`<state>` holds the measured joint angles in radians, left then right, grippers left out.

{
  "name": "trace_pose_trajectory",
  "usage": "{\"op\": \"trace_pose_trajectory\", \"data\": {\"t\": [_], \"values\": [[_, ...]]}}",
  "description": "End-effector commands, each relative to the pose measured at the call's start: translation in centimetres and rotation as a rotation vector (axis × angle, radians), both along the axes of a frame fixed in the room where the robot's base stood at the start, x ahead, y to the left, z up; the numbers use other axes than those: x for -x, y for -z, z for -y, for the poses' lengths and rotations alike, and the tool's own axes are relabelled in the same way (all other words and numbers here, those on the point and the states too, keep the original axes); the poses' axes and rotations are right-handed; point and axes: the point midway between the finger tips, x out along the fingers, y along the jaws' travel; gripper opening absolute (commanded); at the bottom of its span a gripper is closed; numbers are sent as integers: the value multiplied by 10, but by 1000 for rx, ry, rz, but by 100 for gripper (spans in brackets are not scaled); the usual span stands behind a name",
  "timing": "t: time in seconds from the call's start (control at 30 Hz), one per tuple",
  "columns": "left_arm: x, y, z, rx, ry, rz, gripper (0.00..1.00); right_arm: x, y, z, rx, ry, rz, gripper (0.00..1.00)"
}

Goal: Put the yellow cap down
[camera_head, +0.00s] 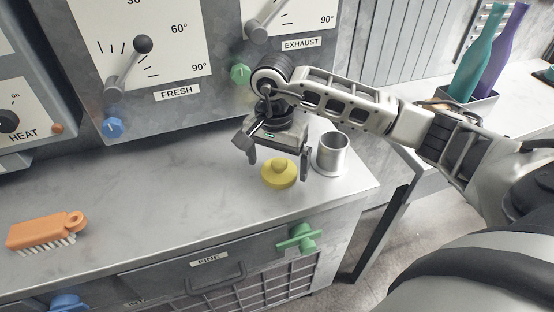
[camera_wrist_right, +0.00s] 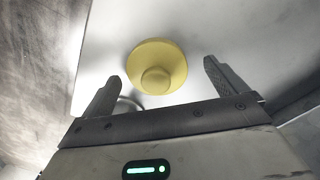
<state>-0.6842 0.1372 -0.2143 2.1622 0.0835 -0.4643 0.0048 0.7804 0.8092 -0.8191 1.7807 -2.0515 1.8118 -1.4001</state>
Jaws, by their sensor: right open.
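The yellow cap (camera_head: 279,174) is a round disc with a small knob on top. It rests knob-up on the grey metal counter (camera_head: 180,190), near the front edge. My right gripper (camera_head: 278,167) is open above the cap, with its fingers spread wide on either side. In the right wrist view the cap (camera_wrist_right: 157,68) lies beyond and between the two open fingertips (camera_wrist_right: 163,72), and neither finger touches it. My left gripper is not in view.
A metal cup (camera_head: 332,154) stands just right of my right gripper. An orange brush (camera_head: 46,232) lies at the counter's left. Behind is a panel with a FRESH dial (camera_head: 140,55) and a green knob (camera_head: 240,73). The middle of the counter is clear.

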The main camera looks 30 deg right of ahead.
Motion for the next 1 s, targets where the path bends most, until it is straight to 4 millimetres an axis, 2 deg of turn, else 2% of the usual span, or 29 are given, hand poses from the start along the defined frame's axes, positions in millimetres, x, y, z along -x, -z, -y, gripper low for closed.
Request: {"op": "trace_pose_trajectory", "data": {"t": [0.17,0.37,0.6,0.77,1.0], "values": [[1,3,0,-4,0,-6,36,-2,-26,0,1,0,6,97],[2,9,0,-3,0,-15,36,-4,-71,-1,-1,0,7,97],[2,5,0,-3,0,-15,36,-4,-112,-2,0,1,4,97],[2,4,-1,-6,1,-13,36,-4,-121,-2,0,0,0,97],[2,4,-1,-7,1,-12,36,-4,-122,-2,0,0,0,97]]}}
